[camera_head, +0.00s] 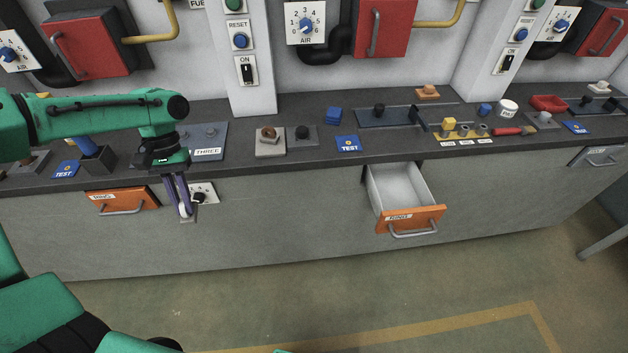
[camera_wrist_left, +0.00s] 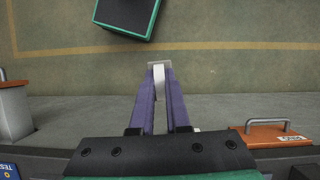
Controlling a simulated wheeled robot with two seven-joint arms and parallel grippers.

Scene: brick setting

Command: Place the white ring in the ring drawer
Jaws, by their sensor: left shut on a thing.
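My left gripper (camera_head: 183,212) hangs in front of the counter's front face, its long purple fingers pointing down. It is shut on a small white piece (camera_wrist_left: 159,73), which looks like the white ring seen nearly edge-on; the fingers hide much of it. An orange-fronted drawer (camera_head: 410,219) stands pulled open to the right of the gripper, with a pale, empty-looking inside and a small label. Another orange drawer front (camera_head: 122,201) is closed, just left of the gripper; its label is small and hard to read. My right gripper is not in view.
The dark counter (camera_head: 245,166) carries several fixtures and blue TEST plates (camera_head: 348,144). A socket plate (camera_head: 204,192) is on the front face close to the gripper. The face between the gripper and the open drawer is clear, as is the floor (camera_head: 300,290) before it.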

